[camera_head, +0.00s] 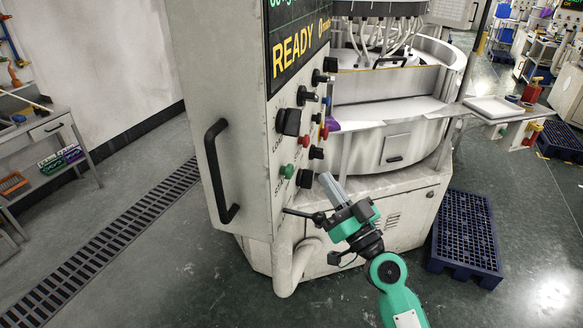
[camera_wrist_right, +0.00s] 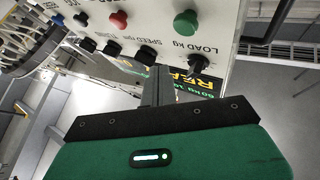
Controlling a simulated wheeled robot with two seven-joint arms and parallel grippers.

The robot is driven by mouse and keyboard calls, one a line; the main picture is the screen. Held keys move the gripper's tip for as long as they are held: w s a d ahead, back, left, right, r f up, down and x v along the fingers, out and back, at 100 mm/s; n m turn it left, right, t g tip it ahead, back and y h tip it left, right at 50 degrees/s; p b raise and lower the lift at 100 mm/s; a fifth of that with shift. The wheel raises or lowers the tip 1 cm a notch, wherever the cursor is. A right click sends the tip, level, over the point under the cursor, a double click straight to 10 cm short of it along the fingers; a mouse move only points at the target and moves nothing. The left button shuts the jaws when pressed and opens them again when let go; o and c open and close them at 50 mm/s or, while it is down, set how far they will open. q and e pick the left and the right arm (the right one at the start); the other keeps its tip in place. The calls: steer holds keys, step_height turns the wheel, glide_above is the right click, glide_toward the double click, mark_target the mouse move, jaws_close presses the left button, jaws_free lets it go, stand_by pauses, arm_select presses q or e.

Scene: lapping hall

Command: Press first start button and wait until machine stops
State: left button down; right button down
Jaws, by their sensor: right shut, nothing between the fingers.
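The machine's control panel (camera_head: 285,120) faces right and carries a display (camera_head: 298,52) that reads READY in yellow. A green button (camera_head: 287,171) sits low on the panel, with a red button (camera_head: 304,141) above it and to its right. In the right wrist view the green button (camera_wrist_right: 185,23) and a red button (camera_wrist_right: 119,19) show near the top. My right gripper (camera_head: 327,181) is shut and empty, to the right of the green button and apart from it. Its closed fingers (camera_wrist_right: 158,86) also show in the wrist view. My left gripper is out of view.
Black knobs (camera_head: 288,121) stick out around the buttons. A black door handle (camera_head: 218,170) is on the cabinet's left face. The round machine basin (camera_head: 400,150) stands behind the gripper. A blue pallet (camera_head: 467,235) lies on the floor at right.

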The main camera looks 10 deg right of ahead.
steer(key=shift+w+a, duration=0.3)
steer(key=shift+a, duration=0.35)
steer(key=shift+w+a, duration=0.35)
steer(key=shift+a, duration=0.25)
steer(key=shift+w+a, duration=0.3)
steer(key=shift+a, duration=0.35)
steer(key=shift+w+a, duration=0.1)
steer(key=shift+a, duration=0.05)
stand_by(0.5)
steer(key=shift+w+a, duration=0.15)
steer(key=shift+a, duration=0.05)
steer(key=shift+w+a, duration=0.15)
steer(key=shift+a, duration=0.25)
stand_by(0.9)
steer(key=shift+d, duration=0.1)
steer(key=shift+s+d, duration=0.4)
steer(key=shift+d, duration=0.25)
steer(key=shift+s+d+b, duration=0.2)
steer(key=shift+s+d, duration=0.2)
steer(key=shift+d, duration=0.35)
steer(key=shift+s+d+b, duration=0.2)
steer(key=shift+s+d, duration=0.2)
steer(key=shift+d, duration=0.3)
steer(key=shift+s+d+b, duration=0.2)
steer(key=shift+s+d, duration=0.2)
steer(key=shift+d, duration=0.35)
